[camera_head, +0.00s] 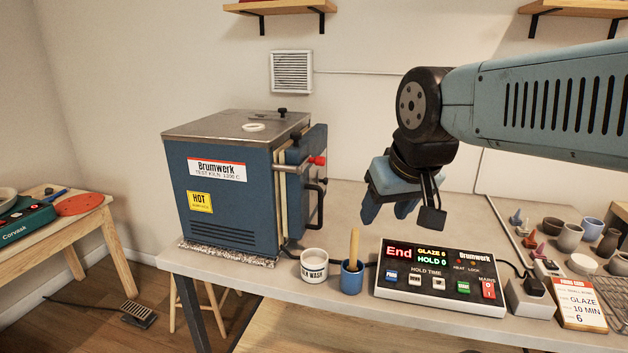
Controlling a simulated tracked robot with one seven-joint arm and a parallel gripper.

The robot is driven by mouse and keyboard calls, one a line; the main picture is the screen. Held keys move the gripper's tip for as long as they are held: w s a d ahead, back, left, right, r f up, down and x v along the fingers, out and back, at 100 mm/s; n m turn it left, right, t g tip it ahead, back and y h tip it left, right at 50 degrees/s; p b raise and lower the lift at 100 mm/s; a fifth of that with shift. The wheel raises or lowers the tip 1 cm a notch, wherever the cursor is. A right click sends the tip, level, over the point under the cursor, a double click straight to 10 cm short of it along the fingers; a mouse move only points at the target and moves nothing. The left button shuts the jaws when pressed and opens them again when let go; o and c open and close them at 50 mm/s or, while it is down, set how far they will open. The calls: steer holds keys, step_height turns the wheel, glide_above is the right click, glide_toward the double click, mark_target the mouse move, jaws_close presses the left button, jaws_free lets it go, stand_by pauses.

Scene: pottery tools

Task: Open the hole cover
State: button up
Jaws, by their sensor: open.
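The blue kiln (230,190) stands on the left part of the bench, with a flat metal top (205,127). A pale round piece (253,127) with a small dark mark lies on that top, and a small black knob (282,111) stands behind it to the right. I cannot tell for certain which of these is the hole cover, or whether a hole lies beneath. My gripper (388,211) is open and empty, fingers pointing down, above the bench to the right of the kiln and apart from it.
The kiln's right side has a door with a red-tipped latch (317,160) and a dark handle. A white jar (314,266), a blue cup (352,277) with a wooden handle in it and a control box (440,272) reading "End" line the front. Small pots (570,237) stand right.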

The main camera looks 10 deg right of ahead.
steer(key=shift+c, duration=0.5)
steer(key=w+f+m+g+y, duration=0.1)
steer(key=w+f+g+y, duration=0.15)
steer(key=w+y, duration=0.45)
steer(key=w+f+m+g+y, duration=0.1)
steer(key=w+f+g+y, duration=0.15)
steer(key=w, duration=0.75)
steer(key=w+d+f+m+t+y, duration=0.2)
steer(key=w+d+f+t+y, duration=0.15)
steer(key=w+d, duration=0.45)
steer(key=w+d+f+m+t+y, duration=0.25)
steer(key=w+d+f+t, duration=0.25)
steer(key=w+d, duration=0.25)
steer(key=x, duration=1.3)
steer(key=shift+a, duration=0.25)
steer(key=shift+r+n, duration=0.1)
steer(key=shift+n, duration=0.15)
jaws_close()
